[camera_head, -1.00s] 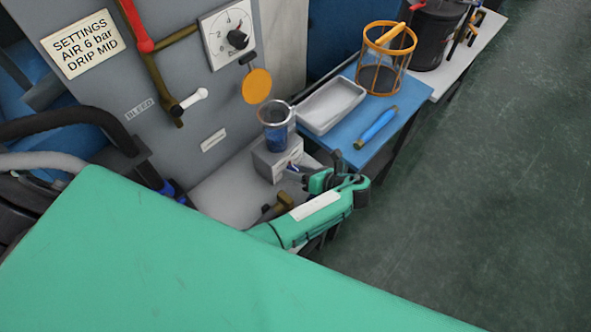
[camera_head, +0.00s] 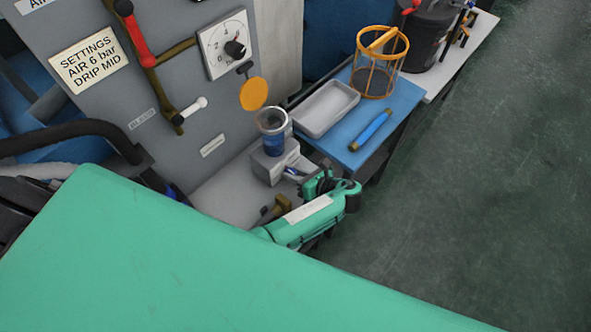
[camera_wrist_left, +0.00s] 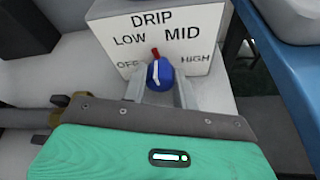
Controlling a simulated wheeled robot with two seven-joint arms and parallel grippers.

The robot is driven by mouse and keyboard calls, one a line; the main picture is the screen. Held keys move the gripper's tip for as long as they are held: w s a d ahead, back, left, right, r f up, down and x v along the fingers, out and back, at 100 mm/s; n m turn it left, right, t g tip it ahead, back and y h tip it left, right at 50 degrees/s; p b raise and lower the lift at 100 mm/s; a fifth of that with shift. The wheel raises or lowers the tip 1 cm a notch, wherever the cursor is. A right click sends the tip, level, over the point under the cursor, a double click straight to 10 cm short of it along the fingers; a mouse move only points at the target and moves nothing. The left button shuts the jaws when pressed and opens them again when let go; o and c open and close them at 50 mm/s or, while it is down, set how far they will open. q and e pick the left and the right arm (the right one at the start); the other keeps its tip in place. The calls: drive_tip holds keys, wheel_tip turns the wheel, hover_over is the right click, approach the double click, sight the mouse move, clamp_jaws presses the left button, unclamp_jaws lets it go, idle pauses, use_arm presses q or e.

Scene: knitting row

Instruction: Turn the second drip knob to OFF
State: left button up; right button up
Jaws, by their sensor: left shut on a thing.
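A blue drip knob (camera_wrist_left: 160,74) with a white pointer line sits on the front of a light grey box (camera_head: 262,166). In the left wrist view the box face (camera_wrist_left: 190,22) reads DRIP, LOW, MID, OFF and HIGH. The pointer line points up, leaning slightly left, near a red mark (camera_wrist_left: 155,53) between LOW and MID. My left gripper (camera_wrist_left: 160,88) is shut on the knob, one finger on each side; the left finger partly covers OFF. In the head view my left gripper (camera_head: 302,178) is at the box front. My right gripper is out of view.
A clear cup with blue contents (camera_head: 273,138) stands on the box. A white tray (camera_head: 325,108), a blue-handled tool (camera_head: 371,130) and an orange wire basket (camera_head: 377,62) are on the blue table (camera_head: 400,112). A gauge panel (camera_head: 227,45) with levers stands behind.

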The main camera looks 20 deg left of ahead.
use_arm(q)
drive_tip(key=shift+r+n+t+p, duration=0.1)
drive_tip(key=shift+n+t+p, duration=0.3)
drive_tip(key=shift+n+p, duration=0.35)
drive_tip(key=shift+s+a+n+t+h+p, duration=0.1)
drive_tip(key=shift+n+t+h+p, duration=0.2)
drive_tip(key=shift+n+t+p, duration=0.3)
drive_tip(key=o, duration=1)
drive_tip(key=shift+c, duration=0.2)
